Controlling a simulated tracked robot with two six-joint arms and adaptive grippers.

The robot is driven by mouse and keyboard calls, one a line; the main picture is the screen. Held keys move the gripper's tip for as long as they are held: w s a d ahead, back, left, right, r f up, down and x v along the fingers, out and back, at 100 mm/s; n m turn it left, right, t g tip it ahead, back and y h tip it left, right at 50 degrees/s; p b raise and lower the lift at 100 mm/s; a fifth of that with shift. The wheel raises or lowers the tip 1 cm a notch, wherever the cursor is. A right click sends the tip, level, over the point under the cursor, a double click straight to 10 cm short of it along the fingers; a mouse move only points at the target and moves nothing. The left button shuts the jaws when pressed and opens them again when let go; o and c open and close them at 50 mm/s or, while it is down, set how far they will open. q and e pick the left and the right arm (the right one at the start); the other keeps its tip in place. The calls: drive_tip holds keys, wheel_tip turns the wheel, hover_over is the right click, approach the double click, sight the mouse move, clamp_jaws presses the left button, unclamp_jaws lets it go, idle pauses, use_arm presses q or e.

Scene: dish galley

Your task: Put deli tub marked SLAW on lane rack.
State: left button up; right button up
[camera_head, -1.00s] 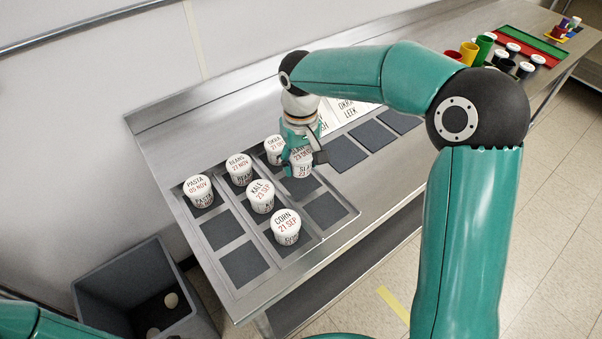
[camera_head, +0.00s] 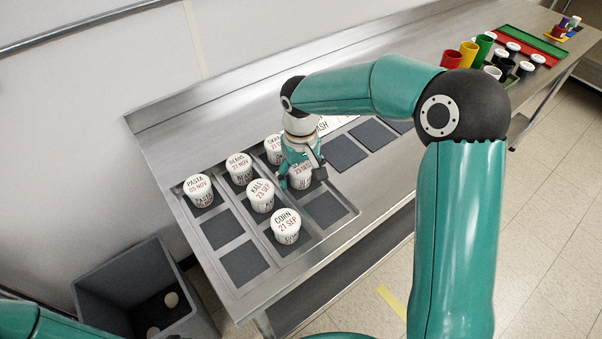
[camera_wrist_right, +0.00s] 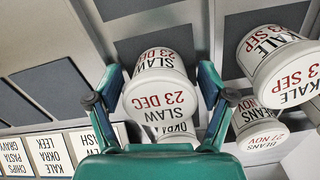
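The SLAW tub (camera_head: 301,182), white with black and red print and dated 23 DEC, is at the middle pad of the rack's right-hand lane. It also shows in the right wrist view (camera_wrist_right: 160,88). My right gripper (camera_head: 300,172) is around it from above, with a finger close against each side. Whether the tub bears fully on the pad is hidden. My left gripper is not visible.
KALE (camera_head: 261,197), BEANS (camera_head: 239,170), CORN (camera_head: 286,227) and PASTA (camera_head: 199,192) tubs stand in the other lanes. Two pads in the left lane are bare. A grey bin (camera_head: 120,280) stands on the floor at left. Cups (camera_head: 468,55) stand far right.

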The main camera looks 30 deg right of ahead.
sight(301, 167)
drive_tip(key=shift+r, duration=0.1)
wheel_tip(301, 167, up, 12)
drive_tip(key=shift+r, duration=0.1)
idle(0.6)
idle(0.4)
